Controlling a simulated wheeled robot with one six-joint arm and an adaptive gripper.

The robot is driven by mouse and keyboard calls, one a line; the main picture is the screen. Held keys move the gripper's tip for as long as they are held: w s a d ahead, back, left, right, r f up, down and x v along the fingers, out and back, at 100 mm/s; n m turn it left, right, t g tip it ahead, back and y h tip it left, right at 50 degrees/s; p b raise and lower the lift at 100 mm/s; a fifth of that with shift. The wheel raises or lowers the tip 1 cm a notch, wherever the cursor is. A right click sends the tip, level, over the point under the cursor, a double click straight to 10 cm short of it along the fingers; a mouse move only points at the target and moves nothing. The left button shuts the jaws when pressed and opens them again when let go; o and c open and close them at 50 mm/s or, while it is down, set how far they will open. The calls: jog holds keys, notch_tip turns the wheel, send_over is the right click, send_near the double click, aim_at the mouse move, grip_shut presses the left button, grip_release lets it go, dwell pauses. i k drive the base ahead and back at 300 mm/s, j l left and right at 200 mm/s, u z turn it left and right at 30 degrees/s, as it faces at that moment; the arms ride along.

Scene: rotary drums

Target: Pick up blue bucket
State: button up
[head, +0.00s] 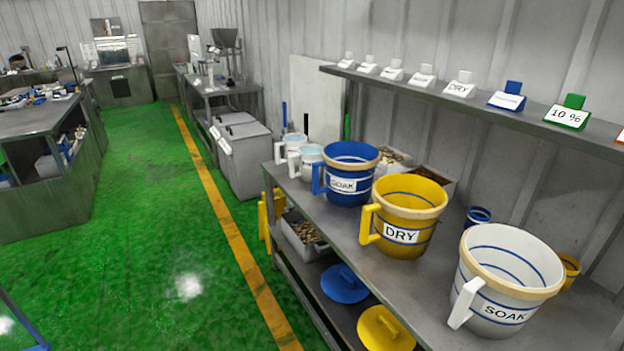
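The blue bucket (347,186) stands upright on the grey metal shelf table (345,228). It has a tan rim, a blue handle on its left side and a white label reading SOAK. It stands behind and left of a yellow bucket (412,207) labelled DRY. A white bucket (503,277) labelled SOAK stands nearest, at the lower right. My gripper does not show in the head view.
Small white jugs (306,158) stand left of the blue bucket. A blue lid (344,283) and a yellow lid (384,328) lie on the lower shelf. An upper shelf (480,103) with label signs overhangs the back. The green floor (150,240) at left is clear.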

aim_at(350, 166)
jog(key=u, duration=3.4)
jog(key=z, duration=3.35)
jog(key=i+j+z, duration=0.1)
jog(key=j, duration=0.3)
jog(key=i+j, duration=0.15)
jog(key=j, duration=0.3)
jog(key=i+j+z, duration=0.15)
jog(key=j, duration=0.25)
